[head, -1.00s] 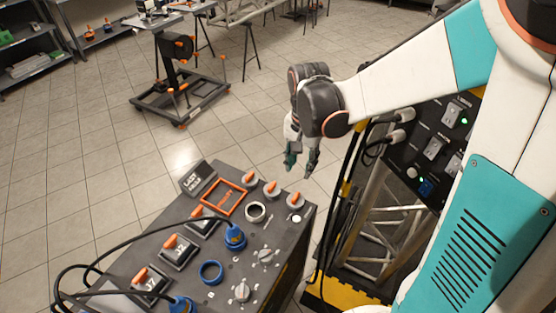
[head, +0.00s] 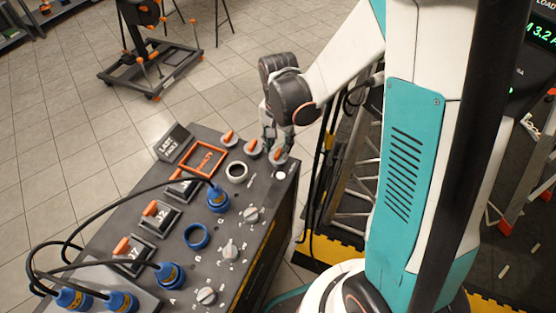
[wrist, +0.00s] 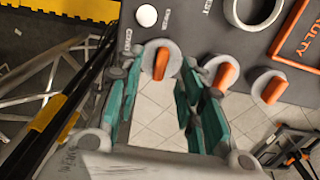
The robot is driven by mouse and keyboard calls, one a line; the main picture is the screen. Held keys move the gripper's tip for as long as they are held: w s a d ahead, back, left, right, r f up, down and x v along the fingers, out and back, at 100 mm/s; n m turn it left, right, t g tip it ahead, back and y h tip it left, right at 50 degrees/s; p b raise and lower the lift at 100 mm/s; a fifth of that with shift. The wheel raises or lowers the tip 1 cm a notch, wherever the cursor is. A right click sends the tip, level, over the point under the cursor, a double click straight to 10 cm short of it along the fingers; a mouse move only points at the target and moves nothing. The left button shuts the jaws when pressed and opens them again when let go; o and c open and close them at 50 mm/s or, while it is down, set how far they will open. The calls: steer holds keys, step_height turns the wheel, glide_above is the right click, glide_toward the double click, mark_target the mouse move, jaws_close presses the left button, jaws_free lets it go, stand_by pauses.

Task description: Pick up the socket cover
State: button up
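Three grey round caps with orange grips stand along the far edge of the dark panel (head: 262,222); I take these as the socket covers. The nearest cap (head: 278,157) is directly below my gripper (head: 277,140). In the wrist view, that cap (wrist: 159,62) shows between the tips of my gripper (wrist: 160,78), its orange grip upright between the teal fingers. The fingers are apart and open, and I see no grasp on the cap. The other two caps (head: 253,150) (head: 228,139) stand to its left in the head view.
The panel also holds a white ring (head: 237,171), a blue ring (head: 197,236), an orange frame (head: 203,160), grey knobs (head: 230,250) and blue plugs (head: 218,199) with black cables. Black cables and a metal truss stand right of the panel. A wheeled stand (head: 150,70) is on the floor behind.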

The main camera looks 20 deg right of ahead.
step_height(320, 180, down, 3)
steer(key=shift+r+b, duration=0.15)
steer(key=shift+b, duration=0.2)
steer(key=shift+r, duration=0.1)
steer(key=shift+c, duration=0.2)
jaws_close()
steer(key=shift+r, duration=0.1)
